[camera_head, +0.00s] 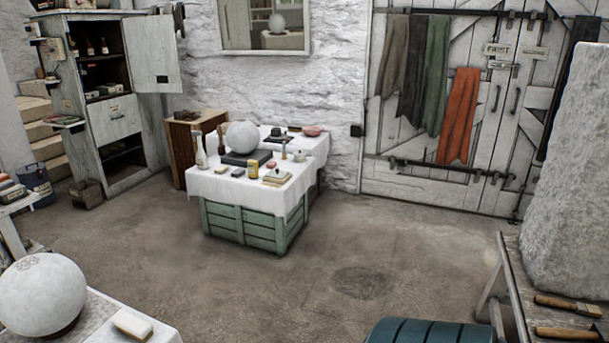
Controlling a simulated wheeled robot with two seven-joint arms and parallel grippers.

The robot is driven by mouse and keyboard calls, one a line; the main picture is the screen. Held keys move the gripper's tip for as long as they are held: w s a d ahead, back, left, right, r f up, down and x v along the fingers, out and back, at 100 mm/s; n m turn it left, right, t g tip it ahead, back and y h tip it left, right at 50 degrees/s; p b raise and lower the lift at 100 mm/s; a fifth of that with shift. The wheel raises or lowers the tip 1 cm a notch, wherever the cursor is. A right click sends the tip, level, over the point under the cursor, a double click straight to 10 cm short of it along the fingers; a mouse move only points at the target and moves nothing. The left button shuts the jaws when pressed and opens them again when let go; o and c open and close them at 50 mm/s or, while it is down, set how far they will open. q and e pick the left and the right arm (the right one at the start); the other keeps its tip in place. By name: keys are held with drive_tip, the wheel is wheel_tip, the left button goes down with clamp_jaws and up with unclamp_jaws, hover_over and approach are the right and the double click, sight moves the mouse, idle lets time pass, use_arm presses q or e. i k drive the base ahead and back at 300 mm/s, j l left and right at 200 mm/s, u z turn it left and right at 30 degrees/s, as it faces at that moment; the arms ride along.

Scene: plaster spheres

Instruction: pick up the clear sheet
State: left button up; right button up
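I cannot make out a clear sheet anywhere in the head view. A table with a white cloth (290,204) stands in the middle of the room, over a green slatted crate (240,223). Neither of my grippers is in view.
A large plaster sphere (42,296) and a pale block (132,324) sit at lower left. A bench (512,275) with brushes (568,305) and a rough white block (566,170) stands right. A cabinet (118,123) stands left. The middle floor (350,240) is clear.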

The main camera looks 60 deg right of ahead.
sight(276, 173)
drive_tip(key=z, duration=1.8)
drive_tip(key=i+z, duration=0.3)
drive_tip(key=i, duration=2.55)
drive_tip(key=i+u, duration=0.1)
drive_tip(key=i, duration=0.4)
drive_tip(key=i+l+u, duration=0.1)
drive_tip(key=i, duration=0.4)
drive_tip(key=i+l, duration=0.2)
drive_tip(key=i, duration=0.3)
drive_tip(key=i+u, duration=0.2)
drive_tip(key=i+l+u, duration=0.2)
drive_tip(key=i, duration=0.2)
